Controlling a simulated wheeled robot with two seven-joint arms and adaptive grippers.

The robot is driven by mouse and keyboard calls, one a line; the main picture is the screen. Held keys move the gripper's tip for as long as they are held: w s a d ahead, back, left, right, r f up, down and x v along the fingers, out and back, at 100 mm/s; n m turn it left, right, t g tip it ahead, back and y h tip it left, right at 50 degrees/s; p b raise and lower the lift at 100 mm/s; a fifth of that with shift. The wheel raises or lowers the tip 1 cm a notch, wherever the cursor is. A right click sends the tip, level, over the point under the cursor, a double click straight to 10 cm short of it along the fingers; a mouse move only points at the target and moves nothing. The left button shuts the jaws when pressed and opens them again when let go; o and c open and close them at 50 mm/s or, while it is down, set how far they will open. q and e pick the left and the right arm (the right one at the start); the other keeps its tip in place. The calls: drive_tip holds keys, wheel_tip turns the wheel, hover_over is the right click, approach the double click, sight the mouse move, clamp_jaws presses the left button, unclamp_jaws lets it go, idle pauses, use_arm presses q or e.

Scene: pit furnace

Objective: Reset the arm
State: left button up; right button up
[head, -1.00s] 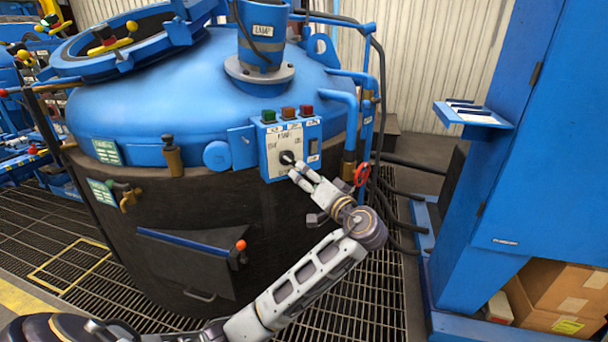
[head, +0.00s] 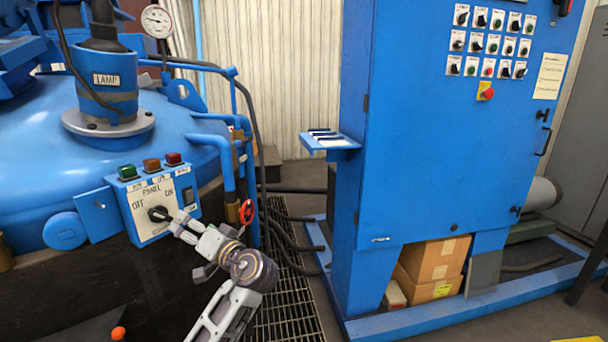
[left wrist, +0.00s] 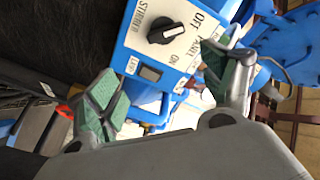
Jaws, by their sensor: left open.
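My left gripper (head: 178,224) is open in front of the small white control panel (head: 150,233) on the blue furnace. Its fingertips are close to the black rotary knob (head: 160,214), which lies between OFF and ON labels. In the left wrist view, the green-padded fingers of the gripper (left wrist: 158,87) are spread wide with nothing between them. The knob (left wrist: 165,31) shows beyond them on the panel (left wrist: 135,38), apart from both pads. My right gripper is in neither view.
A red valve wheel (head: 247,212) and blue pipes stand just right of the gripper. A tall blue cabinet (head: 440,150) with a small side shelf (head: 338,143) fills the right. Cardboard boxes (head: 432,262) sit under it. Floor grating (head: 288,315) lies between furnace and cabinet.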

use_arm(q)
drive_tip(key=w+d+f+m+t+h, duration=0.1)
drive_tip(key=w+d+m+t+h, duration=0.4)
drive_tip(key=d+h, duration=0.6)
drive_tip(key=s+d+f+m+g+h, duration=0.2)
drive_tip(key=s+d+f+h, duration=0.1)
drive_tip(key=d+f+h, duration=0.35)
drive_tip(key=s+a+f+n+g, duration=0.1)
drive_tip(key=s+f+g, duration=0.3)
drive_tip(key=s+f, duration=1.1)
drive_tip(key=s+a+f+n+g+p, duration=0.1)
drive_tip(key=s+f+g, duration=0.3)
drive_tip(key=s+f, duration=1)
wheel_tip(320, 180, down, 5)
drive_tip(key=shift+s+a+f+n+g, duration=0.1)
drive_tip(key=shift+s+a+n+g, duration=0.25)
drive_tip(key=shift+n, duration=0.35)
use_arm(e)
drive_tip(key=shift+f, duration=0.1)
use_arm(q)
drive_tip(key=shift+f+h+p, duration=0.15)
drive_tip(key=shift+h+p, duration=0.1)
drive_tip(key=shift+p, duration=0.2)
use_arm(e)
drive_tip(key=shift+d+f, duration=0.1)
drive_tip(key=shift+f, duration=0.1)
